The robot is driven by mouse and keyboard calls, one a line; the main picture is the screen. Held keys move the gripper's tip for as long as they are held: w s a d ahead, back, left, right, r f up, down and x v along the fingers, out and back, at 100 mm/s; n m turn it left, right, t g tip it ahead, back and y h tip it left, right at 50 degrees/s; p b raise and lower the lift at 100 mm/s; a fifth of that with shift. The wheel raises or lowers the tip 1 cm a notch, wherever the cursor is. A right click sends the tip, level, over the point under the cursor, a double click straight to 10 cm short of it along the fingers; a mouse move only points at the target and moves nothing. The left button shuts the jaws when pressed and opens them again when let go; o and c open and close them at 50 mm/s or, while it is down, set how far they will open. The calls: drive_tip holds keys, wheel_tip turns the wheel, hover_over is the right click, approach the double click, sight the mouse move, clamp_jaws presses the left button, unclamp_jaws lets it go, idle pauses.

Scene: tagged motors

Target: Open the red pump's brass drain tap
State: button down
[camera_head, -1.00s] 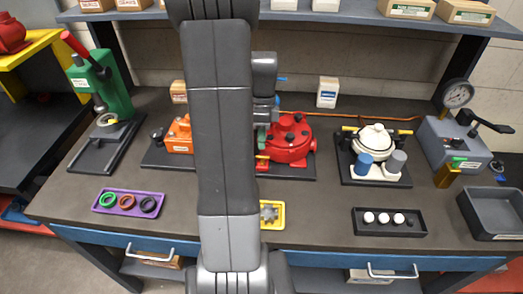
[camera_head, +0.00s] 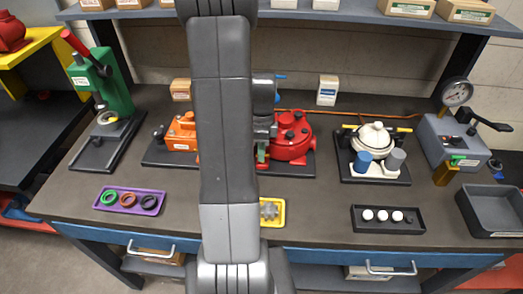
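The red pump (camera_head: 290,140) stands on its dark base plate (camera_head: 300,170) at the middle of the bench, partly hidden on its left by my arm. My gripper (camera_head: 262,155) is low at the pump's left front side, beside the red body. The brass drain tap is not visible now; the gripper and arm cover the area where it showed. I cannot tell whether the gripper touches the tap, or whether its fingers are open or shut.
An orange pump (camera_head: 181,135) stands to the left and a white-domed pump (camera_head: 374,136) to the right. A yellow tray (camera_head: 281,222) lies in front, partly behind my arm. A purple tray (camera_head: 157,205) and a black tray (camera_head: 388,230) lie near the front edge.

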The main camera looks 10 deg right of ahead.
drive_tip(key=shift+n, duration=0.3)
drive_tip(key=n+b, duration=0.2)
drive_tip(key=n, duration=0.1)
drive_tip(key=shift+a+n+h, duration=0.1)
drive_tip(key=shift+n+h, duration=0.2)
drive_tip(key=shift+h, duration=0.1)
drive_tip(key=n+b, duration=0.1)
drive_tip(key=n, duration=0.1)
drive_tip(key=n+h+b, duration=0.1)
drive_tip(key=n, duration=0.2)
drive_tip(key=shift+s+a+n, duration=0.1)
drive_tip(key=shift+s+n, duration=0.1)
drive_tip(key=shift+n, duration=0.1)
drive_tip(key=n+t+b, duration=0.1)
drive_tip(key=n, duration=0.3)
drive_tip(key=shift+s+h+b, duration=0.1)
drive_tip(key=shift+h+b, duration=0.2)
drive_tip(key=shift+b, duration=0.05)
drive_tip(key=shift+s+n+t+b, duration=0.1)
drive_tip(key=shift+n+t+b, duration=0.3)
drive_tip(key=shift+n, duration=1.6)
drive_tip(key=shift+r, duration=0.1)
drive_tip(key=c, duration=1.7)
unclamp_jaws()
drive_tip(key=shift+c, duration=0.2)
